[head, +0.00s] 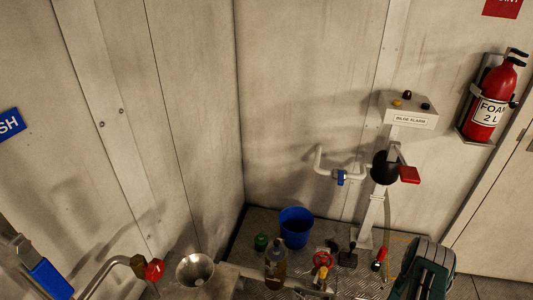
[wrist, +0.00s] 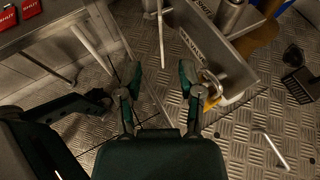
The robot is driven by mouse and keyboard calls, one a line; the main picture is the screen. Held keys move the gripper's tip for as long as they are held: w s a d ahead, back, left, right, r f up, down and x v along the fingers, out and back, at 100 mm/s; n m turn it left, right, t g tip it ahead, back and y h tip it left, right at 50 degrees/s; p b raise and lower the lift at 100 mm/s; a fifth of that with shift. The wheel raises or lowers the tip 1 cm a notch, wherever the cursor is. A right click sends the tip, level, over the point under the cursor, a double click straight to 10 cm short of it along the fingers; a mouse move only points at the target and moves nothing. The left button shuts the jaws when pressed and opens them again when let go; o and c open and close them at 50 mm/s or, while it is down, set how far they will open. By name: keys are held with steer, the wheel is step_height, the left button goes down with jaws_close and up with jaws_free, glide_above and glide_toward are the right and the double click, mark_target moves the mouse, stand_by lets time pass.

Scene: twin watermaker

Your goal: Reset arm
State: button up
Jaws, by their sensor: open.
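My gripper (wrist: 159,75) shows in the wrist view, with its two dark green fingers apart and nothing between them. It hangs above a metal-plate floor (wrist: 130,25), beside a grey tray or channel with lettering (wrist: 215,45) on the right. A dark green part of my arm (head: 424,270) shows at the lower right of the head view. The fingertips cannot be made out there.
A blue bucket (head: 296,228), a brown bottle (head: 275,266), a metal funnel (head: 195,268) and a red valve wheel (head: 322,260) stand low ahead. A bilge alarm box (head: 408,110) tops a post. A red fire extinguisher (head: 490,100) hangs on the right wall.

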steer(key=w+a+r+n+g, duration=0.1)
steer(key=a+r+n+g, duration=0.3)
steer(key=r, duration=0.6)
steer(key=w+r+n+g, duration=0.1)
steer(key=r+n, duration=0.5)
steer(key=r, duration=0.5)
steer(key=w+a+r+n+g, duration=0.1)
steer(key=a+r+n+g, duration=0.25)
steer(key=r, duration=0.65)
steer(key=s+r+n+t+h, duration=0.2)
steer(key=s+r+n+h, duration=0.2)
steer(key=s+r, duration=0.5)
steer(key=s+r+n+t+h, duration=0.2)
steer(key=s+r+n+h, duration=0.3)
steer(key=r, duration=1)
steer(key=shift+s+a+n+t, duration=0.2)
steer(key=shift+s+n+t, duration=0.15)
steer(key=shift+s+n, duration=1.7)
steer(key=shift+w, duration=0.15)
